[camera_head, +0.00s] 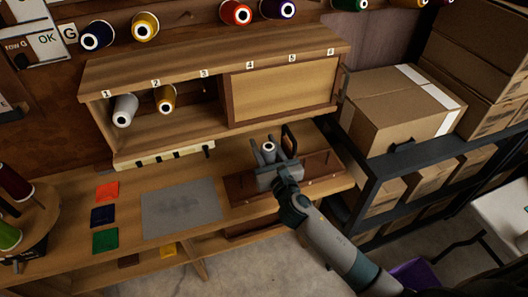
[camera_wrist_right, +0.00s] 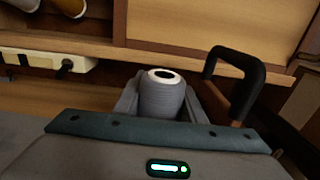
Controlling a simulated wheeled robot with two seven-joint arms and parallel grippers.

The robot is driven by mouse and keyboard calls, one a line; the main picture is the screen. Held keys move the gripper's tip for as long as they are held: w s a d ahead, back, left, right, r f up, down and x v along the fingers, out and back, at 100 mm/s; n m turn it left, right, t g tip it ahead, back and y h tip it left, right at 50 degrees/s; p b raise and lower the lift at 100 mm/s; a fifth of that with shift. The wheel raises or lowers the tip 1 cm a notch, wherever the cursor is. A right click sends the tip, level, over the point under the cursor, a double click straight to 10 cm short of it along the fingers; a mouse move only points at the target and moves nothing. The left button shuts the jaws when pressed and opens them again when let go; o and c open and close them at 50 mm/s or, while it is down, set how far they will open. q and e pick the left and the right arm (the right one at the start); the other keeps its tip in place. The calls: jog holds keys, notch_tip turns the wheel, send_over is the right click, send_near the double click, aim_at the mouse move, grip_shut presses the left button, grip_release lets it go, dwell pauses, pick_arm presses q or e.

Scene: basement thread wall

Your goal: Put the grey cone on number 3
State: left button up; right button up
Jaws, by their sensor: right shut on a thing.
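The grey cone (camera_head: 269,147) is upright between the fingers of my right gripper (camera_head: 268,155), which is shut on it in front of the shelf. In the right wrist view the grey cone (camera_wrist_right: 163,95) shows its pale top ring, with a finger on each side. The number 3 label (camera_head: 203,73) is on the shelf's top edge, up and left of the gripper. The shelf spot below it looks empty, beside the left end of the wooden panel (camera_head: 280,88). My left gripper is not in view.
A silver cone (camera_head: 124,109) stands under 1 and a gold cone (camera_head: 165,98) under 2. The panel covers the shelf's right part, below 4 to 6. A black handle (camera_head: 289,139) rises close to the gripper. A power strip (camera_head: 163,157) lies below the shelf.

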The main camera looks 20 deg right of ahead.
jog(key=shift+f, duration=1.45)
jog(key=shift+f+b, duration=0.1)
jog(key=shift+b, duration=0.2)
jog(key=o, duration=1.2)
jog(key=shift+c, duration=0.2)
